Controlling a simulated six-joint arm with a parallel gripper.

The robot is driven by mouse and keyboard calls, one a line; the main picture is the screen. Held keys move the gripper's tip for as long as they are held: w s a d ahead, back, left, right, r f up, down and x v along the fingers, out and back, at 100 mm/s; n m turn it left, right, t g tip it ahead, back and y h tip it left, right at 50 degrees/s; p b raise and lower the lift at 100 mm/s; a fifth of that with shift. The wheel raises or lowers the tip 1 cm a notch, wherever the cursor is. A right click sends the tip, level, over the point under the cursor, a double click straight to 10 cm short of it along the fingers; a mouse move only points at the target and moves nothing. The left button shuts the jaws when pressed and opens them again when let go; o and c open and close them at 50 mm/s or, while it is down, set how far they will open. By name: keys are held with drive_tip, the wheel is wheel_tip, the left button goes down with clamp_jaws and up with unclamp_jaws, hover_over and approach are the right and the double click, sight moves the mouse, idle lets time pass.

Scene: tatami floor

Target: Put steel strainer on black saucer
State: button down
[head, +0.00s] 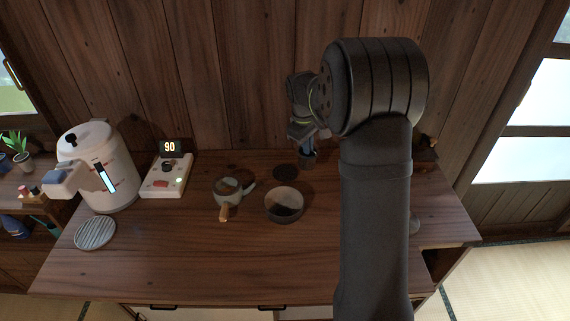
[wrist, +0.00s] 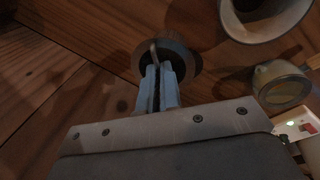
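My gripper (head: 304,136) hangs over the back of the wooden table, with its fingers pointing down. In the wrist view, its two pale blue fingers (wrist: 160,88) are closed around a thin upright handle. The handle belongs to the steel strainer (wrist: 180,58), a round grey piece just beyond the fingertips. The strainer also shows as a small dark grey cylinder (head: 308,158) below the gripper in the head view. The black saucer (head: 285,172) lies flat on the table, just left and in front of the strainer. In the wrist view it is a dark disc (wrist: 196,20), partly behind the strainer.
A grey bowl (head: 284,204) stands in front of the saucer. A small pot with a wooden handle (head: 228,189) is to its left. Farther left are a scale-like device (head: 166,178), a white kettle (head: 100,170) and a striped round plate (head: 95,233). The front middle table is clear.

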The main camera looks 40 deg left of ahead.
drive_tip(key=shift+s+a+f, duration=0.45)
drive_tip(key=shift+a+f, duration=0.7)
drive_tip(key=shift+f, duration=0.25)
drive_tip(key=shift+s+a+f, duration=0.5)
drive_tip(key=shift+a+f, duration=0.6)
drive_tip(key=shift+f, duration=0.35)
drive_tip(key=shift+s+a+f, duration=0.45)
drive_tip(key=shift+a+f, duration=0.7)
drive_tip(key=shift+f, duration=0.25)
drive_tip(key=shift+f, duration=0.15)
drive_tip(key=c, duration=1.6)
unclamp_jaws()
drive_tip(key=r, duration=0.4)
drive_tip(key=s+r, duration=0.1)
drive_tip(key=r, duration=0.3)
drive_tip(key=s+r, duration=0.1)
drive_tip(key=r, duration=0.3)
drive_tip(key=shift+s+r, duration=0.1)
